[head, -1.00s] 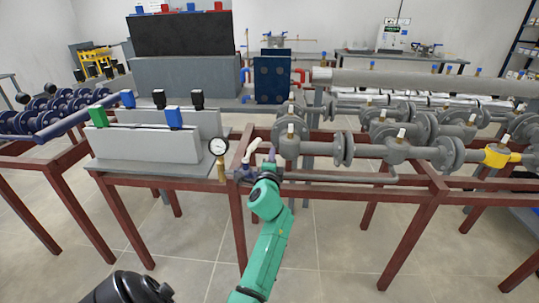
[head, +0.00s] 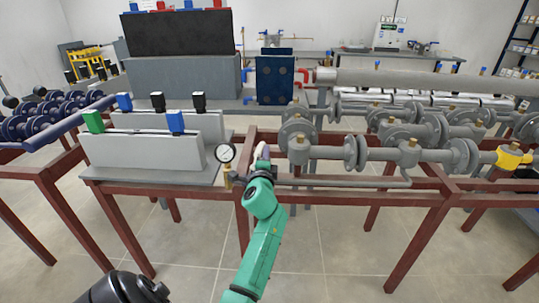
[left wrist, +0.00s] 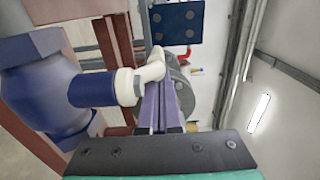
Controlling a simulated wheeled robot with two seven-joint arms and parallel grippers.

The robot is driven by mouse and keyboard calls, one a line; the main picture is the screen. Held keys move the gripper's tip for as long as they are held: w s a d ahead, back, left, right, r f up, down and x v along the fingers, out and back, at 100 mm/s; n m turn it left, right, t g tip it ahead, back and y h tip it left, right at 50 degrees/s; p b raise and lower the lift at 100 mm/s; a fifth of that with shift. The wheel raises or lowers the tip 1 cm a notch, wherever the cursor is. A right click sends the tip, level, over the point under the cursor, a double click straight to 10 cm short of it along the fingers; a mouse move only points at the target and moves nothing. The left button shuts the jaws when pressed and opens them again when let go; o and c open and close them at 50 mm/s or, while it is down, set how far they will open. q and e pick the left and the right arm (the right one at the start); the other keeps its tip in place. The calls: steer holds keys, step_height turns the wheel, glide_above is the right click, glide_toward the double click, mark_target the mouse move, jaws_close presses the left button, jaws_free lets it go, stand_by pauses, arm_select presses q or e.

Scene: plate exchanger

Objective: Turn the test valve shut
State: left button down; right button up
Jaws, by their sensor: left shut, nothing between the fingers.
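The test valve shows large in the left wrist view as a dark blue body (left wrist: 45,95) with a pale stem and a whitish handle (left wrist: 152,66). In the head view, its white handle (head: 261,152) is beside the pressure gauge, mostly hidden by my gripper. My left gripper (head: 264,160), on the green arm, is at the handle. Its purple fingers (left wrist: 160,105) are shut with nothing between them. Their side lies against or very close to the handle; I cannot tell if they touch. My right gripper is not in view.
A round pressure gauge (head: 225,153) stands just left of my gripper. Grey flanged pipes (head: 380,154) run to the right over a red-brown frame (head: 420,196). A grey block with coloured switches (head: 145,148) stands left. A blue plate exchanger (head: 275,80) is behind.

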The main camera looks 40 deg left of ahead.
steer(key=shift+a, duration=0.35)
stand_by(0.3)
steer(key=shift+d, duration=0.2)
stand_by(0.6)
